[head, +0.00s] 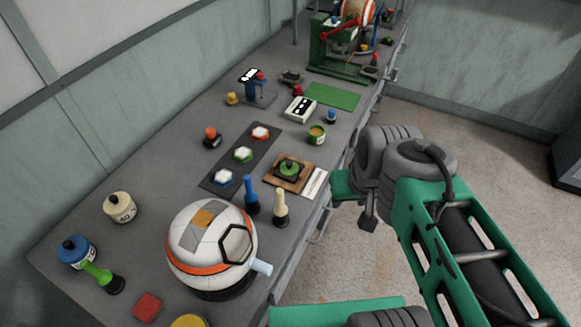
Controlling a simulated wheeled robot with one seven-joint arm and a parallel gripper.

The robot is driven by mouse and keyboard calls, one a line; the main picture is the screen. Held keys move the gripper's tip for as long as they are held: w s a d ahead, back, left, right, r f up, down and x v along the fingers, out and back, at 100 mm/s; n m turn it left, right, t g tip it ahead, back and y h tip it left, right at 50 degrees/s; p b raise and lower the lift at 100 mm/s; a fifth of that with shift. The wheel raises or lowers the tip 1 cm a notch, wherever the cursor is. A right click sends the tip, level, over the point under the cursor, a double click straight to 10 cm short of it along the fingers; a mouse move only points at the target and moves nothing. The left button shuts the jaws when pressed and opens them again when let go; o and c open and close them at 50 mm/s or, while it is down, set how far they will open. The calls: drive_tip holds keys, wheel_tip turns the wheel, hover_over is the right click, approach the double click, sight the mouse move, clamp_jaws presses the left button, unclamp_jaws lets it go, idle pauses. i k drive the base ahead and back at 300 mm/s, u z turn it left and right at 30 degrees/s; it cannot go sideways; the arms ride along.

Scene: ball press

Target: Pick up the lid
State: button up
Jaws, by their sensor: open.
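A green, rounded-square piece with a dark knob (289,168), which looks like the lid, sits on a square wooden board (274,182) near the bench's right edge. I cannot be certain that it is the lid. My gripper (356,204) is to the right of it, beyond the bench edge, and is apart from it. It is small and partly hidden by my arm's dark joints. It is open, with nothing seen in it.
The grey bench (150,180) runs away along the wall. A white and orange ball (207,238) stands in front. A blue peg (250,193) and a cream peg (281,206) stand close by the board.

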sight(289, 168)
drive_tip(key=k, duration=0.5)
drive_tip(key=z, duration=1.25)
drive_tip(key=i, duration=1.95)
drive_tip(key=u, duration=4.7)
drive_tip(key=i, duration=0.5)
drive_tip(key=u, duration=0.05)
